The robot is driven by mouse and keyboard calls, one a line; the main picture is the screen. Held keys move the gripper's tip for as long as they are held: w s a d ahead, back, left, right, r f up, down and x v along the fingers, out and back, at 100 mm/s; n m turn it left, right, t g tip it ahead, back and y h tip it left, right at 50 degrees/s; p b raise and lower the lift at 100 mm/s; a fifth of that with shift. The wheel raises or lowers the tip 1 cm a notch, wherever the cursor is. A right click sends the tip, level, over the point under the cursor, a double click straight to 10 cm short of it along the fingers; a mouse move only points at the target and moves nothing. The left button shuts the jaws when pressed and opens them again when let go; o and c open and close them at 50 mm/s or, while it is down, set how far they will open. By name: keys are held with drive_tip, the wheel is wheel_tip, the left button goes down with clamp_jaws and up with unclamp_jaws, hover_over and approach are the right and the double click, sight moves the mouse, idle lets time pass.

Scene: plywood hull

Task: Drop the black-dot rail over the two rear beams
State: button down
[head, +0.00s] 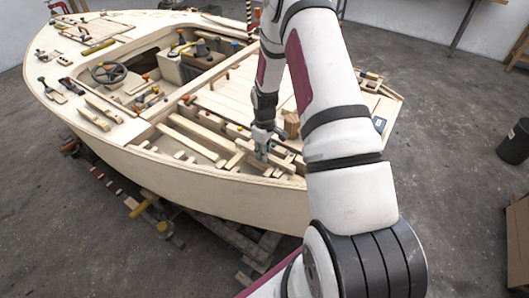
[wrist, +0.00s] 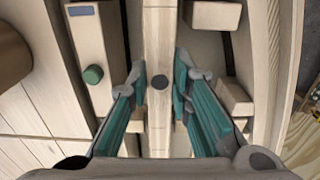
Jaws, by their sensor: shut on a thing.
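The black-dot rail (wrist: 158,30) is a pale wooden bar running lengthwise through the middle of the wrist view, with a black dot on its top face. My gripper (wrist: 159,78) is shut on the rail, with one teal-padded finger on each side near the dot. In the head view my gripper (head: 263,152) points down over the open rear part of the hull, near its close side. Pale beams (head: 195,141) lie there, left of the gripper. I cannot tell which are the two rear beams, or whether the rail touches them.
A wooden piece with a green knob (wrist: 93,74) lies left of the rail in the wrist view. A wooden block (wrist: 213,15) is close on its right. The hull's curved side (head: 200,178) borders the work area. A steering wheel (head: 108,72) and loose parts are farther left.

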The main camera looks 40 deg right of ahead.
drive_tip(key=shift+f+b, duration=0.35)
drive_tip(key=shift+f, duration=0.6)
idle(0.4)
drive_tip(key=c, duration=1.4)
unclamp_jaws()
drive_tip(key=shift+o, duration=0.2)
wheel_tip(320, 180, up, 12)
